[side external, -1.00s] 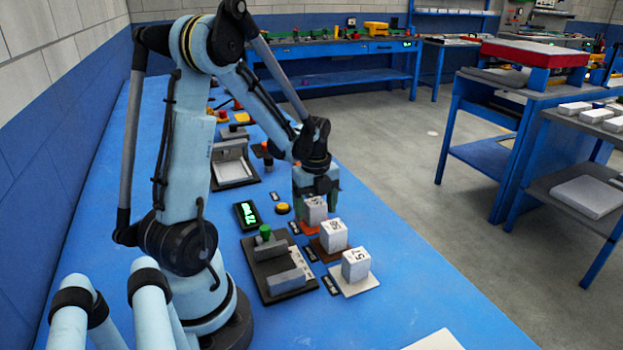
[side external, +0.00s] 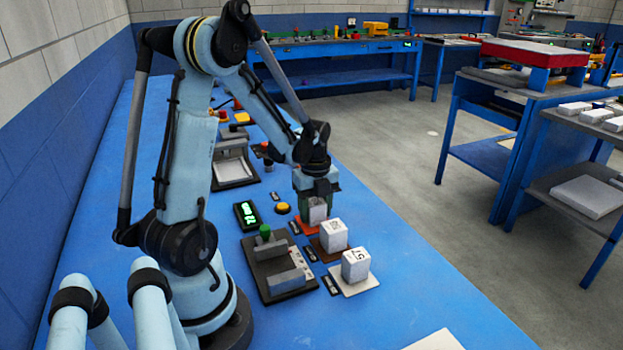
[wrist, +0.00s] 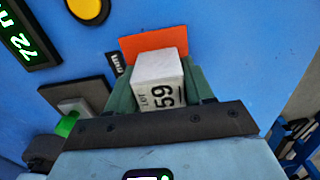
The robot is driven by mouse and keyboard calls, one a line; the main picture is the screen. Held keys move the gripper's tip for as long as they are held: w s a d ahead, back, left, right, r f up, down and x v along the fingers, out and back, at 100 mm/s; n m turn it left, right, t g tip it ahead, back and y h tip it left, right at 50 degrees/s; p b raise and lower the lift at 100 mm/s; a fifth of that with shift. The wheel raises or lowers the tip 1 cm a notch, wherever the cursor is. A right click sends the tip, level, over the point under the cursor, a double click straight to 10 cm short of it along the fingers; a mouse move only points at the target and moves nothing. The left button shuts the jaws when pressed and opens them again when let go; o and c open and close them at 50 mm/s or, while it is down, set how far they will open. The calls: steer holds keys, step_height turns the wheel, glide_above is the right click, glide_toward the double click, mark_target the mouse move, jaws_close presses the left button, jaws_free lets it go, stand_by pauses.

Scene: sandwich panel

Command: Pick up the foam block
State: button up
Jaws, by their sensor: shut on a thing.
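A pale grey foam block (side external: 317,211) marked "LOT 59" stands at the orange pad (side external: 312,229), the farthest of three blocks in a row. My gripper (side external: 316,204) points down over it, with green fingers on either side. In the wrist view my gripper (wrist: 157,88) is shut on the block (wrist: 157,70), and the orange pad (wrist: 153,44) shows behind it. I cannot tell whether the block touches the pad. Two similar blocks stand closer to the camera, one (side external: 333,234) on a brown pad and one (side external: 355,265) on a white pad (side external: 352,287).
A dark fixture (side external: 279,271) with a green knob stands left of the blocks. A lit display (side external: 247,215) and a yellow button (side external: 283,208) are beside my gripper.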

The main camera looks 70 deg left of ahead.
mark_target(315, 202)
steer(key=shift+r, duration=0.15)
step_height(315, 202, up, 4)
steer(key=shift+f, duration=0.1)
steer(key=d+r, duration=0.2)
steer(key=d, duration=0.1)
steer(key=d+r, duration=0.2)
steer(key=d, duration=0.2)
steer(key=d+r, duration=0.2)
steer(key=d, duration=0.1)
steer(key=shift+w+d+r, duration=0.1)
steer(key=shift+w+d, duration=0.15)
steer(key=shift+w, duration=0.1)
steer(key=shift+s+d+r, duration=0.15)
steer(key=shift+d+r, duration=0.2)
steer(key=shift+d, duration=0.15)
steer(key=s+d, duration=0.1)
steer(key=s, duration=1.3)
steer(key=shift+f, duration=2.85)
steer(key=shift+f, duration=0.2)
steer(key=shift+f, duration=0.3)
